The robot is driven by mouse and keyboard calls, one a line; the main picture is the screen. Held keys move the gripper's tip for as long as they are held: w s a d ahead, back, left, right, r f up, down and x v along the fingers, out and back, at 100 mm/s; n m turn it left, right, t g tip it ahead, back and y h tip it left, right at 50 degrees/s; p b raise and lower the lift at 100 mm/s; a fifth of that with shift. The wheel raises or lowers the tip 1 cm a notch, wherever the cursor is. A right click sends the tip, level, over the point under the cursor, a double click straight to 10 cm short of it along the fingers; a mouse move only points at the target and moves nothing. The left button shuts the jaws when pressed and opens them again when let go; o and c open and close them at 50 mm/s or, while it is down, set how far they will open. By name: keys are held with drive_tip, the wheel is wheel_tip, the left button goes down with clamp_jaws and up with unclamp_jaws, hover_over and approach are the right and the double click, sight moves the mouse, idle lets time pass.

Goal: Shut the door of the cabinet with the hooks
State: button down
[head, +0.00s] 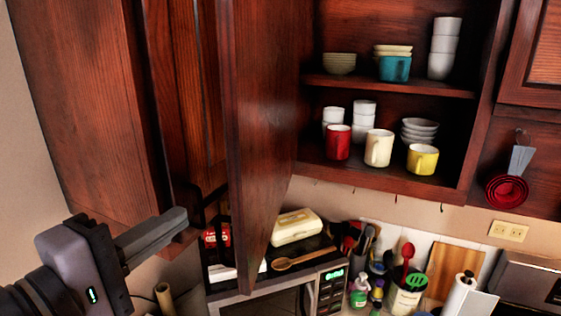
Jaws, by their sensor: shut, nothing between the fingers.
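The cabinet with hooks (478,110) is dark wood and open-fronted at the upper right, with cups and bowls on its shelves. Small hooks (315,184) hang under its bottom. Its door (262,110) stands wide open at the cabinet's left side, swung out toward me. Its lower corner hangs above the microwave. My gripper (184,222) is at the lower left, shut and empty, its fingers pointing right. It is left of the door, on its outer side, with a visible gap between them.
Another dark wood cabinet (80,110) stands at the left, behind my gripper in the picture. Below are a microwave (328,290) with a cream box (296,227) and wooden spoon on top. Utensils and bottles crowd the counter to its right. Red measuring cups (506,190) hang at right.

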sight(231, 189)
drive_tip(key=shift+t, duration=0.3)
drive_tip(key=w+d, duration=0.2)
drive_tip(key=w+d+p, duration=0.1)
drive_tip(key=w+d, duration=0.1)
drive_tip(key=w, duration=0.1)
drive_tip(key=w+d+r, duration=0.1)
drive_tip(key=w+d, duration=0.1)
drive_tip(key=shift+w+d+r, duration=0.1)
drive_tip(key=shift+w+d, duration=0.1)
drive_tip(key=shift+w, duration=0.05)
drive_tip(key=shift+d, duration=0.15)
